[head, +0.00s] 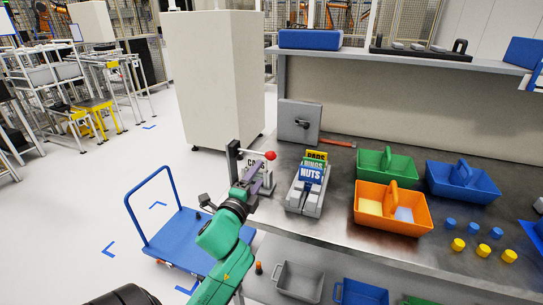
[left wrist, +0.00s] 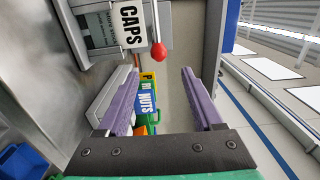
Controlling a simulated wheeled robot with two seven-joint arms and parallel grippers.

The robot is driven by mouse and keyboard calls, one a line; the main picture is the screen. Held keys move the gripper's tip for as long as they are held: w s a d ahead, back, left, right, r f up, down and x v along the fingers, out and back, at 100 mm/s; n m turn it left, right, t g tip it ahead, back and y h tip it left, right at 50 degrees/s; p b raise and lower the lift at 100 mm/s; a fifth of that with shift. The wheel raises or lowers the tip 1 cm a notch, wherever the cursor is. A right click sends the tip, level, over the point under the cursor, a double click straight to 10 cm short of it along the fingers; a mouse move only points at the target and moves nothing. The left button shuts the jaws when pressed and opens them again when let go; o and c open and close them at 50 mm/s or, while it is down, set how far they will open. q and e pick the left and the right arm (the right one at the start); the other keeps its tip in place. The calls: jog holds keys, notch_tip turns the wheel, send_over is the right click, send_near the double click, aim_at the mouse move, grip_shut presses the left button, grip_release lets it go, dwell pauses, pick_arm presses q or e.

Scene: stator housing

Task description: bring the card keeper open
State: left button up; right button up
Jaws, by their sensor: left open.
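The card keeper appears to be the upright fixture with a lever ending in a red ball (head: 270,155), at the left end of the bench. A white CAPS card (left wrist: 131,24) sits in it. The red ball also shows in the left wrist view (left wrist: 158,51), just beyond and between the fingertips. My left gripper (head: 262,172) is open and empty, its purple fingers close in front of the fixture. I cannot tell whether they touch the lever. The gripper partly hides the fixture in the head view. My right gripper is not in view.
A grey rack (head: 303,202) with several label cards stands just right of the fixture. Green (head: 385,165), orange (head: 393,228) and blue (head: 463,188) totes and several small caps lie farther right. A grey box (head: 298,122) stands behind. A blue cart (head: 190,240) is on the floor.

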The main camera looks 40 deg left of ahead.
aim_at(270, 159)
pick_arm(q)
jog(key=p+x, duration=0.1)
jog(key=x, duration=1.1)
jog(key=shift+a+f, duration=0.1)
jog(key=shift+s, duration=0.1)
grip_shut()
jog(key=shift+f, duration=0.1)
dwell(0.5)
